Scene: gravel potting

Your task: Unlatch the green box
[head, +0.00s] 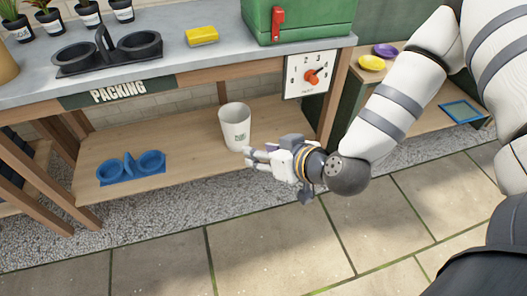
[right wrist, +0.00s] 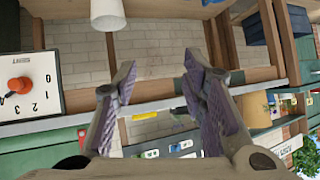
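The green box (head: 310,20) stands on the bench top at the upper edge of the head view, its top cut off. A red latch (head: 278,24) hangs upright against its front face; I cannot tell if it is fastened. My right gripper (head: 248,158) is below the bench top, in front of the lower shelf, well below the box and apart from it. In the right wrist view the right gripper (right wrist: 158,78) has its fingers spread with nothing between them. My left gripper is in neither view.
The dial panel (head: 310,74) hangs below the bench edge under the box. A white cup (head: 235,127) stands on the lower shelf near my right gripper. A blue double-ring holder (head: 130,167) lies further left. A yellow block (head: 202,35) sits on the bench top. The paved floor in front is clear.

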